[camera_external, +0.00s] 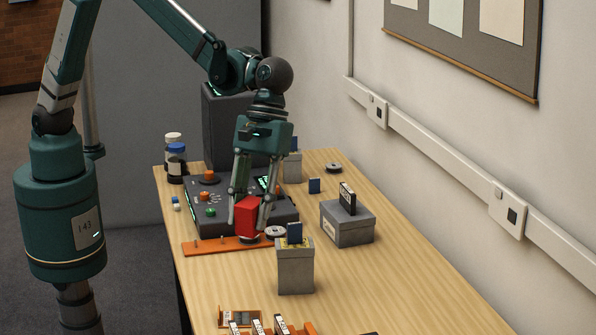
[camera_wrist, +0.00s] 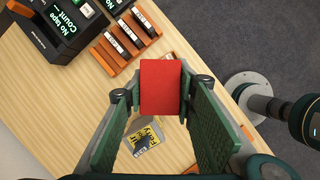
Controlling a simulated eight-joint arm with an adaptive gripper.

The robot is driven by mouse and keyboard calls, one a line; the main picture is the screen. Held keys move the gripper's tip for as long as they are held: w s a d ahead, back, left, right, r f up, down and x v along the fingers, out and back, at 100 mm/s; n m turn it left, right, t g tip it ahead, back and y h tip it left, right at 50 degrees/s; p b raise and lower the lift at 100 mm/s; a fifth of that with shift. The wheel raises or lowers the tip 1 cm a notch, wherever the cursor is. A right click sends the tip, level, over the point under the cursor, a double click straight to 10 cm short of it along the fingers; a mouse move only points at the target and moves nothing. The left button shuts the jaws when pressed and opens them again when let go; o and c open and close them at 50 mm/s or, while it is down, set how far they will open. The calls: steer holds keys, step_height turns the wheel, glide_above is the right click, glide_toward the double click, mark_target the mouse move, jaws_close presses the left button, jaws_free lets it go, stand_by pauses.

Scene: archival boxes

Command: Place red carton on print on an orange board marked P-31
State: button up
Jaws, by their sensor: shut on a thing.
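My gripper (camera_external: 249,224) is shut on the red carton (camera_external: 246,214) and holds it over the table, near the long orange strip (camera_external: 197,247) and the grey console. In the wrist view the red carton (camera_wrist: 163,87) sits between the two green fingers and touches both. A small print on an orange board (camera_external: 238,317) lies flat near the table's front edge, left of the orange rack. In the wrist view it is mostly hidden behind the carton. I cannot read any P-31 mark.
A grey box with a blue item on top (camera_external: 295,268) stands just right of my gripper. Another grey box (camera_external: 348,224) stands farther right. An orange rack with several cartridges (camera_external: 280,325) is at the front. The right front tabletop is mostly clear.

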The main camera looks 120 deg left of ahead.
steer(key=s+d, duration=0.2)
steer(key=d, duration=0.3)
glide_above(240, 319)
step_height(240, 319, down, 10)
steer(key=shift+s+f+m, duration=0.1)
steer(key=shift+f+m, duration=0.2)
steer(key=shift+f, duration=0.2)
steer(key=shift+f+b, duration=0.3)
steer(key=shift+f, duration=2.85)
steer(key=shift+f, duration=1.85)
steer(key=shift+f+b, duration=0.2)
steer(key=shift+b, duration=0.1)
